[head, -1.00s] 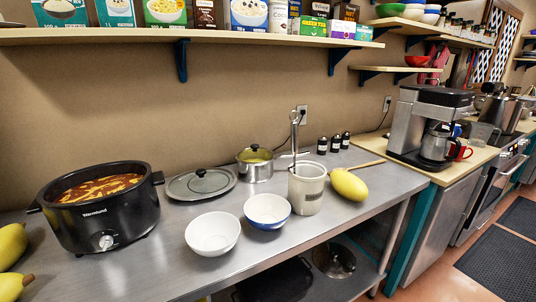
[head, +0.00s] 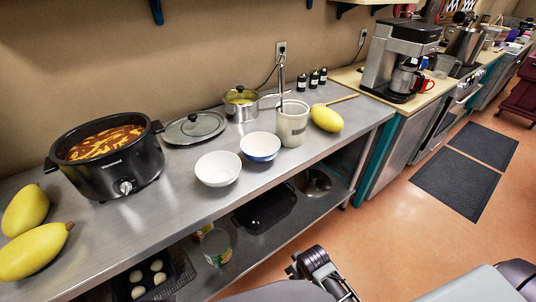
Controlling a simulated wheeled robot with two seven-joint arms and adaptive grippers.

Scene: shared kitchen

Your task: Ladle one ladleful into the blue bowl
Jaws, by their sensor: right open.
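The blue bowl (head: 261,147), blue outside and white inside, stands on the steel counter beside a plain white bowl (head: 218,169). Both look empty. A black slow cooker (head: 110,160) at the left holds a red-orange stew (head: 104,143). A ladle (head: 281,75) stands upright in a cream crock (head: 292,126); its lower end is hidden inside. My right gripper (head: 296,269) is low at the bottom of the view, in front of the counter, open and empty, well away from the bowls. My left gripper does not show.
A glass lid (head: 194,128) and a small pot (head: 240,104) stand behind the bowls. Yellow squashes lie at the left (head: 33,252) and beside the crock (head: 326,118). The shelf below holds a black tray (head: 265,208) and cans. The counter front is clear between cooker and bowls.

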